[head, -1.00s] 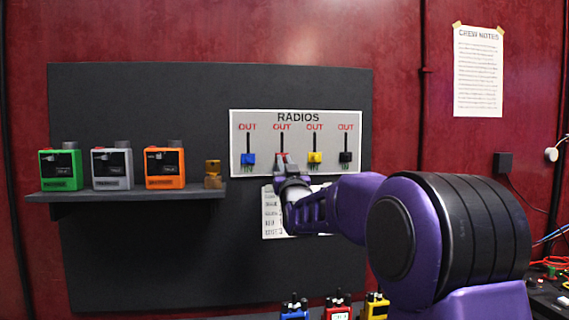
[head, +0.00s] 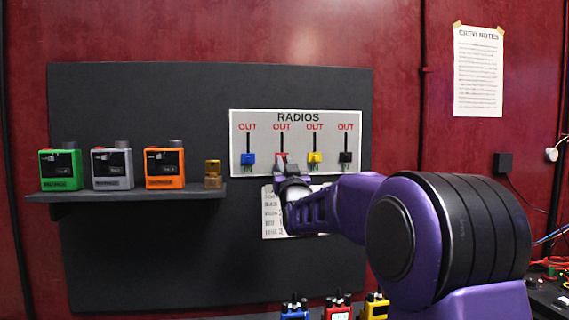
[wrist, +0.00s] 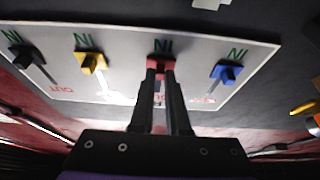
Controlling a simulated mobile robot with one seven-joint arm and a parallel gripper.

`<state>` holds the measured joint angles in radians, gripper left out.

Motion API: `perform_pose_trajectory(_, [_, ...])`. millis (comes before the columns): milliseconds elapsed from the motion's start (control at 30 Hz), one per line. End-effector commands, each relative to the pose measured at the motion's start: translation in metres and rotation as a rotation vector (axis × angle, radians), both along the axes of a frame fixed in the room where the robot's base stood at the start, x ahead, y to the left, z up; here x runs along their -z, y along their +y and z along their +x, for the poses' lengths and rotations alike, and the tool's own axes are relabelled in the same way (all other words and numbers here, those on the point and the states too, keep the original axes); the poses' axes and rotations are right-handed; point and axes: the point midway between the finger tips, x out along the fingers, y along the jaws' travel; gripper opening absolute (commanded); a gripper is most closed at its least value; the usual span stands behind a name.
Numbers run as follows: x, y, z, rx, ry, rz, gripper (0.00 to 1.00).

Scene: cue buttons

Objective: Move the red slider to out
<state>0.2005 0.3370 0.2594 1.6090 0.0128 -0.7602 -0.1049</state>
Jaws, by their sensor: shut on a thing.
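The white RADIOS panel (head: 330,116) holds a row of slots with blue, red, yellow and black sliders, with OUT lettered in red at the top of each slot. The red slider (wrist: 160,63) is at the IN end of its slot, the low end in the head view. My gripper (wrist: 161,75) is shut on the red slider, one finger on each side. In the head view my gripper (head: 286,167) reaches it from below and hides part of it.
The blue slider (wrist: 227,72) and yellow slider (wrist: 92,62) sit close on either side, with the black slider (wrist: 22,57) beyond. A shelf (head: 125,196) with green, grey and orange radios is at left. A paper sheet (head: 271,215) hangs below the panel.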

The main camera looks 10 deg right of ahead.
Motion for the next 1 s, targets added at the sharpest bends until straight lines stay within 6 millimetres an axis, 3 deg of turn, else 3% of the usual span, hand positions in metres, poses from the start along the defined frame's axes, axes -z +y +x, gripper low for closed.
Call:
perform_pose_trajectory(267, [-0.004, 0.0, 0.0, 0.0, 0.0, 0.0, 0.0])
perform_pose_trajectory(567, [-0.049, 0.001, 0.001, -0.001, 0.0, 0.0, 0.0])
perform_pose_trajectory(833, [-0.051, 0.0, 0.0, 0.0, -0.003, 0.0, 0.0])
perform_pose_trajectory(867, [-0.051, 0.0, 0.0, 0.0, -0.004, 0.0, 0.17])
perform_pose_trajectory(1000, [-0.05, 0.0, 0.0, 0.0, -0.003, 0.0, 0.42])
